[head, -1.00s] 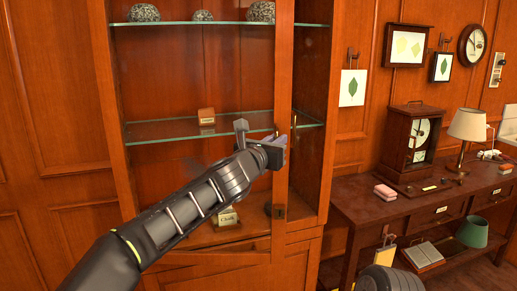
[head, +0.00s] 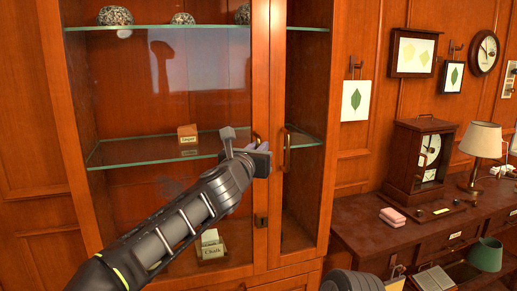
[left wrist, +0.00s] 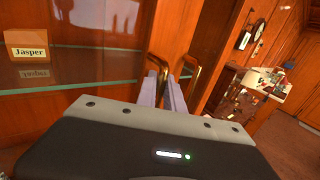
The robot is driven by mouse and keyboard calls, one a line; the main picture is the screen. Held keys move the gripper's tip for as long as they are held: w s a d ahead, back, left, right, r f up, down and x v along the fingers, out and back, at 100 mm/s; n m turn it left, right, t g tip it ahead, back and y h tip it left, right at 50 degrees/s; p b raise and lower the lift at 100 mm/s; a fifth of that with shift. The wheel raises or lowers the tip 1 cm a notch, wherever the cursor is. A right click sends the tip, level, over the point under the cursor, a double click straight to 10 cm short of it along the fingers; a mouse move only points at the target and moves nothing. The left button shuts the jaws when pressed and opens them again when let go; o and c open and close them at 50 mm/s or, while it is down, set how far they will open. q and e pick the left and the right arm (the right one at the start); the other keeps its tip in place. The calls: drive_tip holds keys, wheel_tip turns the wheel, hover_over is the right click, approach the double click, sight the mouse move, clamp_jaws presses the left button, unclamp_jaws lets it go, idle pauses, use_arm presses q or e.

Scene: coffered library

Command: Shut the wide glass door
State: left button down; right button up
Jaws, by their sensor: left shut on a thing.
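The wide glass door (head: 261,70) is the left door of a wooden cabinet. Its stile now stands beside the narrow door's stile (head: 277,75) and looks flush or nearly so; I cannot tell if a small gap is left. My left gripper (head: 262,152) is at the wide door's brass handle (head: 257,136), with its arm crossing in front of the glass. In the left wrist view, the fingers (left wrist: 167,92) are shut around the lower part of that handle (left wrist: 163,45). The narrow door's handle (left wrist: 197,62) is just right of them.
Behind the glass are shelves (head: 150,150) with stones and a small box labelled Jasper (head: 187,133). A wooden desk (head: 360,225) with a clock (head: 422,150) and a lamp (head: 484,140) stands to the right. Framed leaf pictures (head: 411,52) hang above.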

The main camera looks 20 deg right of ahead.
use_arm(q)
drive_tip(key=shift+a, duration=0.1)
drive_tip(key=c, duration=1.5)
unclamp_jaws()
drive_tip(key=b+v, duration=0.5)
drive_tip(key=v, duration=0.2)
drive_tip(key=shift+s+a, duration=0.2)
drive_tip(key=shift+s, duration=0.1)
